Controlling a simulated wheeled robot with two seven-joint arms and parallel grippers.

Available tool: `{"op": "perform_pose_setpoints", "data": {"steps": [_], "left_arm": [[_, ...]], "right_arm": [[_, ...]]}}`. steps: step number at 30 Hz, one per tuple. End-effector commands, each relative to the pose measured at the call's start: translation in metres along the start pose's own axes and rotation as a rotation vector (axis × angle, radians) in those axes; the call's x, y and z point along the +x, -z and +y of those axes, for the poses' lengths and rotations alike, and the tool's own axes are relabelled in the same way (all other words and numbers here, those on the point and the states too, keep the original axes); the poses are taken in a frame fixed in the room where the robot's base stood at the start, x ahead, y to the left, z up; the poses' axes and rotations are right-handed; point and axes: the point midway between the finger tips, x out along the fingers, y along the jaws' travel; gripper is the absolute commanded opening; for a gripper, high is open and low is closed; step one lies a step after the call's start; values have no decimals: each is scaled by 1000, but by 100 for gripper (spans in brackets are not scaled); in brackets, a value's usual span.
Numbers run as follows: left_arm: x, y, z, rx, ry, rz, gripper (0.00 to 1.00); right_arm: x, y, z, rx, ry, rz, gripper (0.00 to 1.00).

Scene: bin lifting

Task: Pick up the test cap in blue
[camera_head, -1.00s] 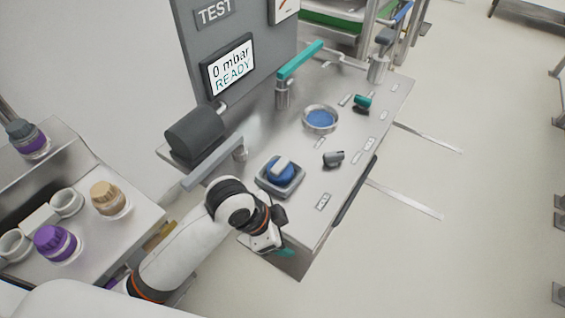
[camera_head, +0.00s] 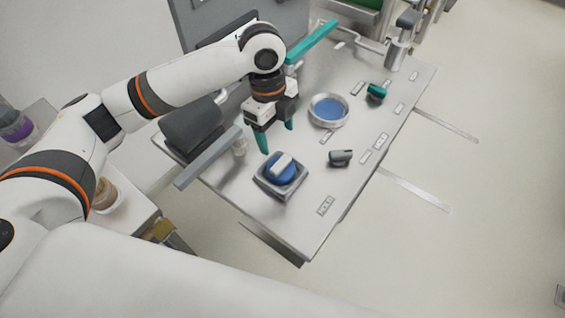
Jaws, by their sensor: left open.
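The blue test cap (camera_head: 279,175), with a pale raised grip bar across its top, sits in a square grey holder (camera_head: 291,194) near the front left of the metal bench. My left gripper (camera_head: 276,142) has teal fingers, points down and is open and empty. It is above and just behind the cap in the picture, apart from it. My right gripper is not in view.
A round metal ring with a blue inside (camera_head: 328,109) lies behind the cap. A grey lever arm (camera_head: 209,158) is left of the cap, and a teal-handled arm (camera_head: 312,41) is behind.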

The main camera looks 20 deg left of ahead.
Motion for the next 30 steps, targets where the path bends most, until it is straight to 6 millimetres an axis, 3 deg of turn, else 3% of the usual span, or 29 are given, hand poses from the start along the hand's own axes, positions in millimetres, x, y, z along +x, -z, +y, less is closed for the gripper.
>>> {"op": "perform_pose_setpoints", "data": {"steps": [6,14,21,30], "left_arm": [[38,-1,-1,-1,4,-2,70],[60,-1,-1,-1,2,-1,70],[95,-1,-2,-2,2,-1,70],[108,-1,-2,0,-1,0,70]], "right_arm": [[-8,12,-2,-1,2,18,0],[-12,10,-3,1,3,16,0],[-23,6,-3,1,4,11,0],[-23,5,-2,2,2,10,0]]}}
